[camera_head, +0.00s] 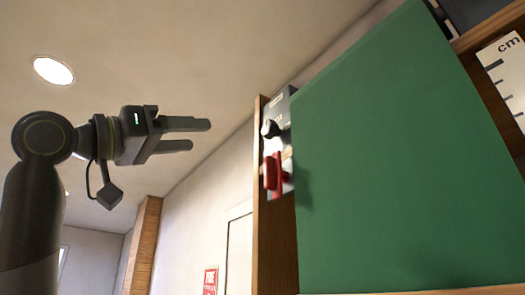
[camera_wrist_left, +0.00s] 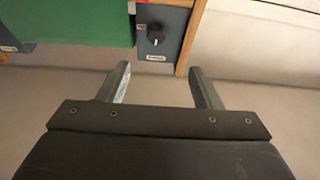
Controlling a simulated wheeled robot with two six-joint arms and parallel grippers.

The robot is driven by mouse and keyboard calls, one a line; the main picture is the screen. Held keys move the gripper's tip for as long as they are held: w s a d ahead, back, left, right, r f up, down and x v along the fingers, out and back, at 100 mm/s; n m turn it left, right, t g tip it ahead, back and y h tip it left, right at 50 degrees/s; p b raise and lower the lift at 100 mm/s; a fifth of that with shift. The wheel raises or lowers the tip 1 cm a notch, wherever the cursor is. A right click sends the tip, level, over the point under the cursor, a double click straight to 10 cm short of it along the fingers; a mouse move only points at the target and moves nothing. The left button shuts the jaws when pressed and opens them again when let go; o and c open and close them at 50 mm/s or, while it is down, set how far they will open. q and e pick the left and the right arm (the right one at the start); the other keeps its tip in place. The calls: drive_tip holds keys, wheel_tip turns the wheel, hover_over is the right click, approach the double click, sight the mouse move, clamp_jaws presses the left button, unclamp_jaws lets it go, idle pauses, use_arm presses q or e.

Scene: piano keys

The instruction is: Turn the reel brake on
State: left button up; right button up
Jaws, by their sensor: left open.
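A red lever handle (camera_head: 273,172) sticks out from a white plate on a wooden upright, left of a green panel. Above it is a black knob (camera_head: 270,128) on a dark grey plate with a small label. The labels are too small to read, so I cannot tell which one is the reel brake. My left gripper (camera_head: 200,135) is open and empty, to the left of both and apart from them. In the left wrist view, the knob (camera_wrist_left: 155,36) shows beyond the open fingers (camera_wrist_left: 158,68), and only a red edge shows at the top. My right gripper is not in view.
The large green panel (camera_head: 400,160) fills the right side, close beside the knob and handle. A white scale marked "cm" (camera_head: 507,72) is at the far right. A red sign (camera_head: 210,280) is on the wall below. The space between gripper and knob looks free.

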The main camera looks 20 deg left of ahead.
use_arm(q)
drive_tip(key=p, duration=0.9)
approach(265, 130)
drive_tip(key=x, duration=0.8)
drive_tip(key=shift+r, duration=0.1)
drive_tip(key=shift+w+d+r+p, duration=0.15)
drive_tip(key=shift+w+d+p, duration=0.3)
drive_tip(key=shift+w+p, duration=0.1)
drive_tip(key=shift+h, duration=0.3)
drive_tip(key=c, duration=1)
